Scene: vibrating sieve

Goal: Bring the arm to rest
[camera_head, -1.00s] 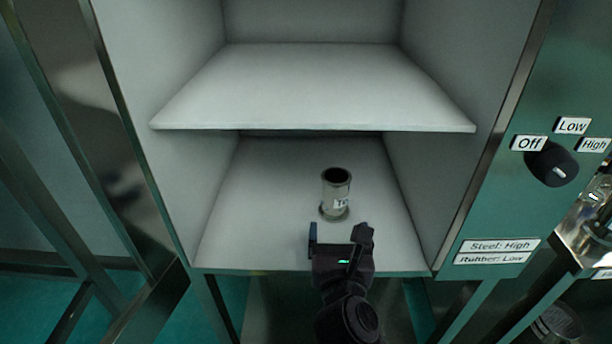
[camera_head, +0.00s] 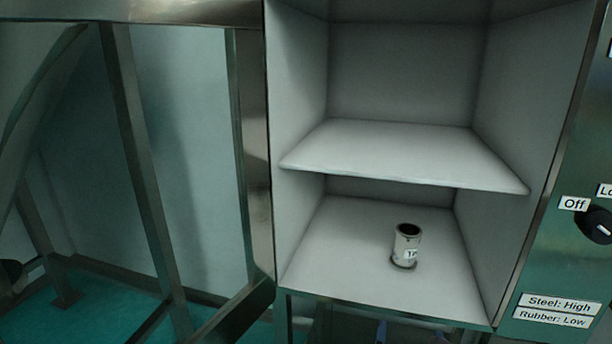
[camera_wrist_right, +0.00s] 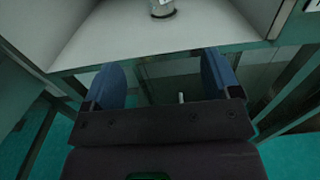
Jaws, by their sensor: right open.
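My right gripper (camera_wrist_right: 162,82) is open and empty in the right wrist view, its two blue fingertips wide apart. It is outside the cabinet, in front of the lower compartment's front edge. In the head view only small dark bits that may be its fingertips (camera_head: 381,331) show at the bottom. A metal cup (camera_head: 406,246) with a small label stands upright on the cabinet's lower floor (camera_head: 345,240), apart from the gripper. Its base also shows at the top of the right wrist view (camera_wrist_right: 162,9). My left gripper is not in view.
A white shelf (camera_head: 400,155) divides the cabinet above the cup. A dark dial (camera_head: 597,226) with Off and other labels is on the right panel, above the Steel: High and Rubber: Low labels (camera_head: 556,310). Metal frame posts (camera_head: 140,160) stand to the left.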

